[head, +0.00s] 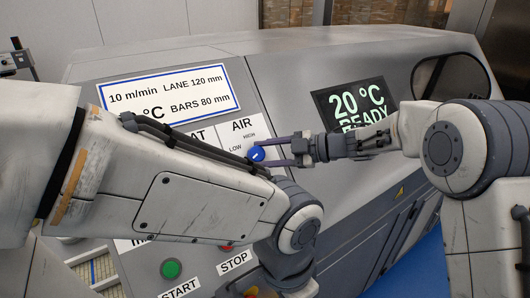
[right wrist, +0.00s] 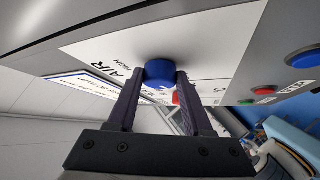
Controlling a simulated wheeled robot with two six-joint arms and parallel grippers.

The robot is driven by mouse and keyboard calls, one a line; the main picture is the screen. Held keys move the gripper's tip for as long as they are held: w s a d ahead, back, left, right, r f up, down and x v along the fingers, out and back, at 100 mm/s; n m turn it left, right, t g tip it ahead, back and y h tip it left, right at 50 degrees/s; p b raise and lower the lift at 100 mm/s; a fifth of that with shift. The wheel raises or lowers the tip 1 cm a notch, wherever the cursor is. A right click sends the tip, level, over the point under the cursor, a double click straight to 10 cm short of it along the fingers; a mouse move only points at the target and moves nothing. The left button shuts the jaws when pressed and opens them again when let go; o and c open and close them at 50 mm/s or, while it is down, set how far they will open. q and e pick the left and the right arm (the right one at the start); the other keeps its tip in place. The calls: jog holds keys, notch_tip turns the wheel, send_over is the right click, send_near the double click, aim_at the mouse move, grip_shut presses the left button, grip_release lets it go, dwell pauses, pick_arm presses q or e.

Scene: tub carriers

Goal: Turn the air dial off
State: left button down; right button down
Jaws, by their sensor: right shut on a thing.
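The air dial is a blue round knob (head: 257,154) on the white AIR label (head: 241,127) of the machine's sloped panel, near the words LOW and HIGH. My right gripper (head: 266,153) reaches in from the right and is shut on the dial. In the right wrist view the two dark fingers close on both sides of the blue dial (right wrist: 159,71). I cannot tell which setting the dial points to. My left arm crosses the panel below the dial and hides part of it; its gripper is not in view.
A green START button (head: 171,269) and a STOP label (head: 235,262) sit lower on the panel. A dark display (head: 352,105) reads 20 °C READY behind my right gripper. A white sign (head: 168,94) stands at the upper left. My left forearm is close to the right fingers.

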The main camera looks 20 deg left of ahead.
jog(key=shift+c, duration=1.5)
grip_release()
jog(key=shift+d, duration=0.1)
jog(key=shift+d+b, duration=0.3)
jog(key=shift+d, duration=0.05)
jog(key=b+v, duration=0.3)
jog(key=v, duration=0.6)
jog(key=shift+d+r, duration=0.2)
jog(key=shift+d, duration=0.05)
